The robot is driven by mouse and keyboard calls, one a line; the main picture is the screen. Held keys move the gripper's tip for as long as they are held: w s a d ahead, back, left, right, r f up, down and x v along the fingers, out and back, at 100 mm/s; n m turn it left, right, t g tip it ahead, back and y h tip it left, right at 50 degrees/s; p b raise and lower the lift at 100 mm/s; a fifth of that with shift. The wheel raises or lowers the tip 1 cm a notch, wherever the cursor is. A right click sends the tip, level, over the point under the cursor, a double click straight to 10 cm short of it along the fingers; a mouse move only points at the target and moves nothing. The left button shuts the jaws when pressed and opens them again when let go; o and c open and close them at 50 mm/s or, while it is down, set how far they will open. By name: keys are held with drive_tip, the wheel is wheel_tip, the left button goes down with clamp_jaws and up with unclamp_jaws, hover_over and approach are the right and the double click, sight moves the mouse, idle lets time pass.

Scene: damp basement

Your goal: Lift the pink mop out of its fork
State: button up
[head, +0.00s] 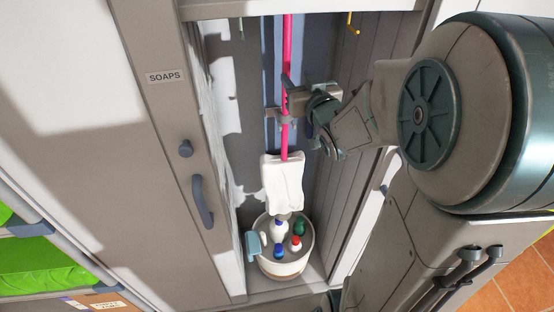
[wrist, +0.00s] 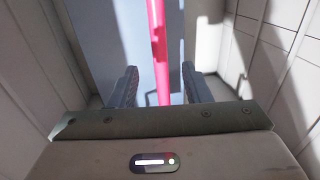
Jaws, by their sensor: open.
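The pink mop stands upright in the open closet, its pink handle (head: 286,60) running up the back and its white head (head: 283,184) hanging low over a round container. A small fork (head: 285,115) on the back wall seems to hold the handle, though my gripper partly covers that spot. My gripper (head: 285,103) is open at the handle, just about at the fork's height. In the wrist view the pink handle (wrist: 158,50) passes between the two spread fingers (wrist: 159,88), with space visible on both sides.
A round tub (head: 264,264) with several bottles stands on the closet floor below the mop head. A grey door marked SOAPS (head: 165,77) is at the left. Hooks, one of them yellow (head: 350,22), hang at the top. The side walls are close.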

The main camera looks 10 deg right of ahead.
sight(288, 69)
drive_tip(key=w, duration=0.3)
drive_tip(key=shift+a, duration=0.25)
drive_tip(key=shift+w+a+f+p, duration=0.15)
drive_tip(key=shift+w+p, duration=0.25)
drive_tip(key=shift+w, duration=0.5)
drive_tip(key=shift+w+a+f+p, duration=0.1)
drive_tip(key=shift+w+f+p, duration=0.1)
drive_tip(key=shift+w+p, duration=0.45)
drive_tip(key=shift+w+a+f+p, duration=0.15)
drive_tip(key=shift+w+p, duration=0.05)
drive_tip(key=shift+w, duration=0.9)
clamp_jaws()
